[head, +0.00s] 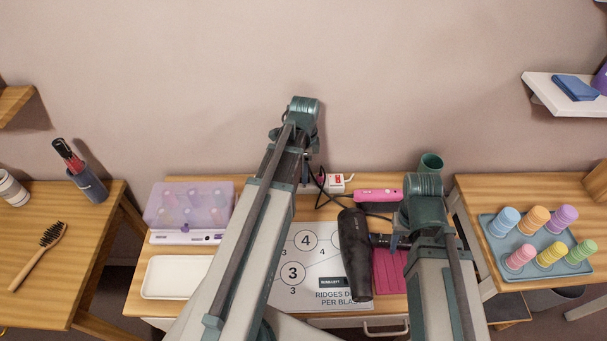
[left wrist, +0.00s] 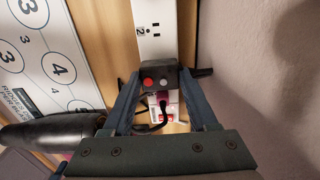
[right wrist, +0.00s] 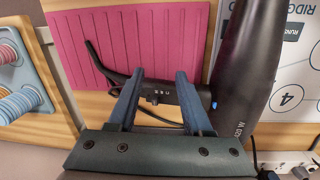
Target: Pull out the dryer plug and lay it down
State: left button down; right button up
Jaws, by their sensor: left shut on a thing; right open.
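The black dryer plug (left wrist: 158,79), with a red and a grey button, sits between the fingers of my left gripper (left wrist: 160,98). That gripper is shut on it over the white power strip (left wrist: 155,20); I cannot tell whether its prongs are in a socket. In the head view my left arm hides the plug and part of the strip (head: 336,188). The black dryer (head: 354,255) lies on the table, its handle (right wrist: 160,91) over the pink ribbed mat (right wrist: 130,40).
A white card with numbered circles (head: 290,290) lies left of the dryer. A clear purple-lidded box (head: 190,205) and white tray (head: 175,277) stand further left. The black cord (head: 322,190) loops near the strip.

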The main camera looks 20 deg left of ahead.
pick_arm(q)
jog(key=shift+r+p, duration=2.15)
jog(key=shift+r, duration=0.15)
pick_arm(e)
jog(key=shift+r, duration=2.3)
